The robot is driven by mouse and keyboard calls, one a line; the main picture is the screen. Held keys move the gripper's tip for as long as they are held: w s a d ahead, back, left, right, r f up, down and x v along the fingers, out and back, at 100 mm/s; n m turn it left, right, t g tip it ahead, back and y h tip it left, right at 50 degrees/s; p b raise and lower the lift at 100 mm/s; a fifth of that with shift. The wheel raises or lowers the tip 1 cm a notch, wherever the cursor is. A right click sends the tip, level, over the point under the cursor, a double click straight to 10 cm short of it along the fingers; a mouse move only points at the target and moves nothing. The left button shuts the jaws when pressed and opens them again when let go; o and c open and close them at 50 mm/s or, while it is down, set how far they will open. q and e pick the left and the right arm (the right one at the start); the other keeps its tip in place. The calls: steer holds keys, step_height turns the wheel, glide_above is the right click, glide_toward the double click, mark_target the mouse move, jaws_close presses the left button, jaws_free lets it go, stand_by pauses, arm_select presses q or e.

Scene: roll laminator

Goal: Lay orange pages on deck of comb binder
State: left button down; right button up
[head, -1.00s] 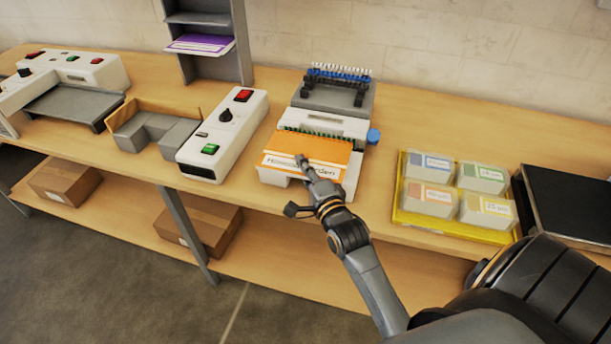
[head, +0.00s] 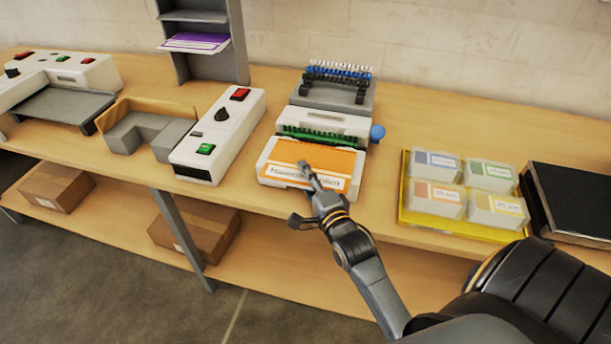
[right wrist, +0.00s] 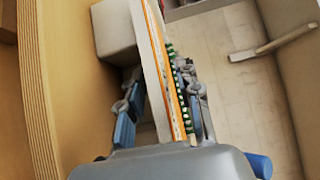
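The orange pages (head: 318,161) lie on the white front deck (head: 270,172) of the comb binder (head: 325,120), with white deck showing around them. Their printed label strip is at the front, partly hidden by my right gripper. My right gripper (head: 300,193) is at the front edge of the deck, one finger over the pages and the other lower, in front. In the right wrist view its fingers (right wrist: 160,112) stand apart on either side of the page edge (right wrist: 173,85); a gap shows on one side. My left gripper is not in view.
A white control box (head: 218,135) stands close left of the binder. A yellow tray (head: 405,210) with several labelled boxes is at right, beside a black-topped device (head: 575,200). A grey rack (head: 205,60) stands behind. Bare table lies between binder and tray.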

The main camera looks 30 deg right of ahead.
steer(key=shift+r, duration=0.15)
steer(key=shift+s, duration=0.25)
steer(key=s+a+b, duration=0.1)
steer(key=s+b, duration=0.1)
steer(key=s, duration=0.9)
steer(key=shift+s+a, duration=0.25)
steer(key=shift+a, duration=0.15)
